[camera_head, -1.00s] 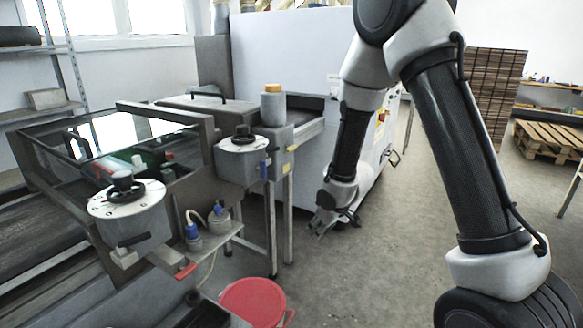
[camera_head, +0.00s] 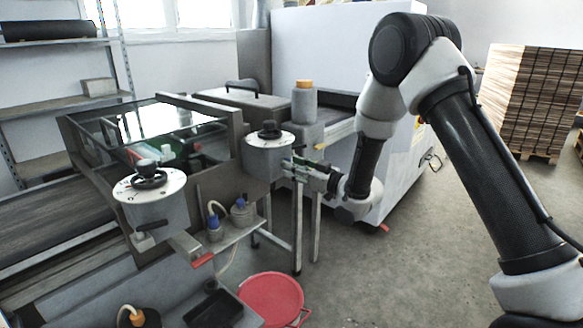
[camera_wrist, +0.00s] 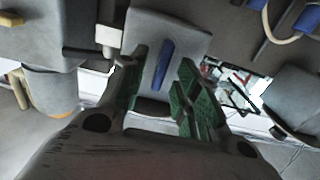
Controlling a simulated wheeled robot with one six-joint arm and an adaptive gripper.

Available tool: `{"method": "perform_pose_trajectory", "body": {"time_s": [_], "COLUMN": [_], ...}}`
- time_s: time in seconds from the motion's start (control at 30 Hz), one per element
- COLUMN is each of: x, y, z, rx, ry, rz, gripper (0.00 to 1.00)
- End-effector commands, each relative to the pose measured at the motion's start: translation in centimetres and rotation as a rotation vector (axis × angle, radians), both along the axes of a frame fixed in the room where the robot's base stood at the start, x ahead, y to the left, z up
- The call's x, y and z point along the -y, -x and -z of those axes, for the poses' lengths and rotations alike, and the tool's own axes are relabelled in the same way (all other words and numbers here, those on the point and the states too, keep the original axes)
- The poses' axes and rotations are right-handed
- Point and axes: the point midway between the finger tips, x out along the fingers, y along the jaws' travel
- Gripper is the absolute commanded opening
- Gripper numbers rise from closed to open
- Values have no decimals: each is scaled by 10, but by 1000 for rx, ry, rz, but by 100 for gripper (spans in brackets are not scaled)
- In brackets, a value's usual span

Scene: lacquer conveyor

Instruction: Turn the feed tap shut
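A tap lever with a blue handle (camera_wrist: 163,65) hangs on a grey block in the wrist view. My gripper (camera_wrist: 162,70) is open, with its green-padded fingers on either side of the blue handle; I cannot tell whether they touch it. In the head view my gripper (camera_head: 294,168) is beside the right dial unit (camera_head: 268,141), and the blue handle is not distinguishable there. A second lever with a red handle (camera_head: 203,260) sticks out below the left dial unit (camera_head: 150,188). The frames do not label which lever is the feed tap.
A red bucket (camera_head: 271,297) and a black tray (camera_head: 213,309) are below. The large white machine (camera_head: 320,50) is behind.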

Motion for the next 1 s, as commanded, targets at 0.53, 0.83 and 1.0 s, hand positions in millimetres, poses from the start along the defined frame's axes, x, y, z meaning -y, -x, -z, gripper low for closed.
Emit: {"method": "perform_pose_trajectory", "body": {"time_s": [0.53, 0.83, 1.0], "x": [-13, -13, -13], "y": [-10, -10, -10], "z": [0, 0, 0], "rx": [-1, -2, -22], "ry": [1, 0, -16], "rz": [1, 1, 1], "gripper": [14, 0, 0]}}
